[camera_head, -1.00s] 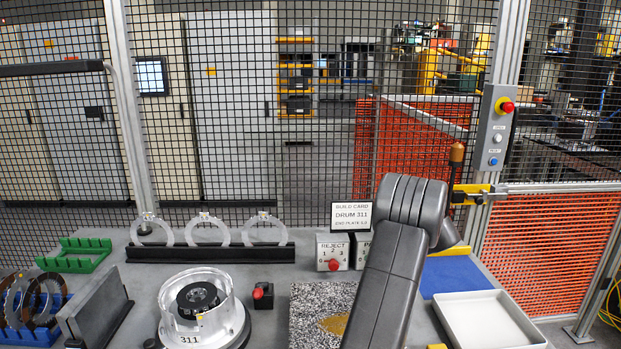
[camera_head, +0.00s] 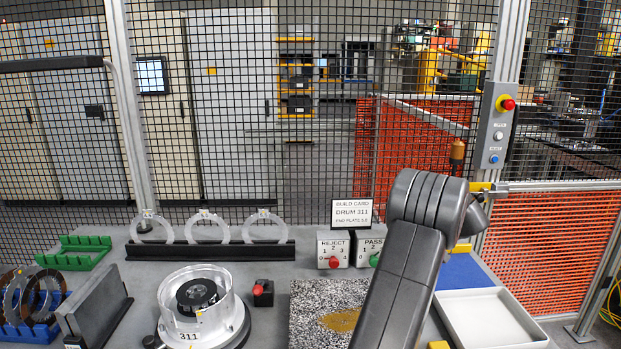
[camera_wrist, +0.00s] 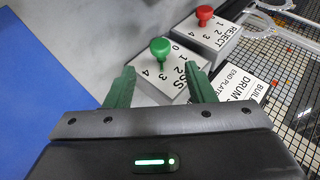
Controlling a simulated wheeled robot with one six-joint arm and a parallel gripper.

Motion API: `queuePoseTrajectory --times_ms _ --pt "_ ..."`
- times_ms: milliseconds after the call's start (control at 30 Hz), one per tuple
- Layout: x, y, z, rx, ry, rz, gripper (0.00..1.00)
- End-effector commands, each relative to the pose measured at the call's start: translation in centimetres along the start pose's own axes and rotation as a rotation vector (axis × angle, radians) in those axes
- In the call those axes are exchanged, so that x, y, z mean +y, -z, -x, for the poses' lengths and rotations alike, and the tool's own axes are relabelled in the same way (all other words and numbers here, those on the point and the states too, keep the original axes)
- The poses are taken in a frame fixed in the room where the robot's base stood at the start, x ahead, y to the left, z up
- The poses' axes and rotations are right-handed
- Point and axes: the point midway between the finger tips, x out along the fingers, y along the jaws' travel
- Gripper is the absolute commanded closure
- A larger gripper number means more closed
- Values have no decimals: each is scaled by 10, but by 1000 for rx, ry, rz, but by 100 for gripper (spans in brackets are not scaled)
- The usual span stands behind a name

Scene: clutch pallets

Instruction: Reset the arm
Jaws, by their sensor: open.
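My gripper (camera_wrist: 160,90) shows in the wrist view with its two green fingers apart and nothing between them. It points toward the PASS box (camera_wrist: 165,75) with the green knob, which lies beyond the fingertips. In the head view my dark arm rises at the right of the bench, and the gripper itself is hidden behind it. The PASS box (camera_head: 368,246) stands just left of the arm there. The arm is raised above the bench.
The REJECT box (camera_head: 332,249) with a red knob and the build card (camera_head: 351,214) stand beside the PASS box. The drum (camera_head: 203,309) is at front left. A white tray (camera_head: 490,318) and blue mat (camera_head: 458,272) lie at right. A mesh fence (camera_head: 250,110) stands behind.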

Motion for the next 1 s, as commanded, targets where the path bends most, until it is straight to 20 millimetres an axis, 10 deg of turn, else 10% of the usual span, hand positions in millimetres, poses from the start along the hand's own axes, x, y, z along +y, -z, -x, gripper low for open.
queuePoseTrajectory --times_ms 300,1000 --pt "1 0 63 2 -2 0 51" --pt "-4 0 -80 -2 -16 10 51"
